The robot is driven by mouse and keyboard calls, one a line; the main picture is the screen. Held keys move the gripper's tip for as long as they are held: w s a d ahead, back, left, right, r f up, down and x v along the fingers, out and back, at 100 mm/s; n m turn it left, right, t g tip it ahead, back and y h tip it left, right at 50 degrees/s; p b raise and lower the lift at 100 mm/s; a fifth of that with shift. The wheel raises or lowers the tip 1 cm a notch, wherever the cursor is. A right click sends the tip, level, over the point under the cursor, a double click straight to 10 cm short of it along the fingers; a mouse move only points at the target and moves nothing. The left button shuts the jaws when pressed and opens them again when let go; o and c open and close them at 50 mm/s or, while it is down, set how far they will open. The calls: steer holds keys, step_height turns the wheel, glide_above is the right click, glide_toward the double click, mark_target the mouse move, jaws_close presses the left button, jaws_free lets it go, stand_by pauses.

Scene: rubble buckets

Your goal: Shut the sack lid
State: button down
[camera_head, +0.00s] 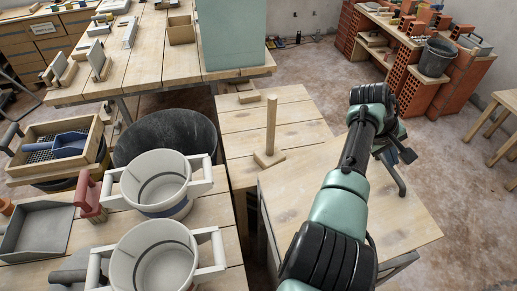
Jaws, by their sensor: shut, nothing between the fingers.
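I cannot make out a sack or its lid in this view. My arm rises from the lower middle of the head view and bends over at the right of the low wooden tables. My gripper (407,153) shows only as small dark parts beyond the bend, partly hidden by the arm. It is shut and empty, and I see nothing touching it.
Two white buckets (151,262) stand on the left table, near a dark tub (167,133), a wooden tray (52,148) and a grey dustpan (37,232). A wooden post (271,124) stands on the middle table. A brick bench (411,90) is at the back right. Floor is clear before it.

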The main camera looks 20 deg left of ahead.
steer(key=shift+w+d+f+b, duration=0.2)
steer(key=shift+d+f+b, duration=0.15)
steer(key=shift+f, duration=0.1)
steer(key=shift+r, duration=0.15)
steer(key=shift+a+r+p, duration=0.1)
steer(key=shift+r+p, duration=0.5)
steer(key=shift+p, duration=0.2)
step_height(320, 180, up, 12)
steer(key=s+a+p, duration=0.1)
steer(key=a+p, duration=0.1)
step_height(320, 180, down, 6)
steer(key=s+a+n+t+y+p, duration=0.1)
steer(key=s+n+t+y+p, duration=0.3)
steer(key=p, duration=0.8)
steer(key=s+d+r+m+t+y+p, duration=0.1)
steer(key=s+d+t+y+p, duration=0.2)
steer(key=s+p, duration=0.5)
steer(key=b+x, duration=0.3)
steer(key=x, duration=0.1)
steer(key=b+x, duration=0.4)
steer(key=d+f+b+x, duration=0.1)
steer(key=b+x, duration=0.2)
steer(key=x, duration=0.1)
steer(key=shift+a+f, duration=0.1)
steer(key=shift+f, duration=0.15)
steer(key=shift+w+d+f+b, duration=0.35)
steer(key=shift+f+b, duration=0.1)
steer(key=shift+b, duration=0.3)
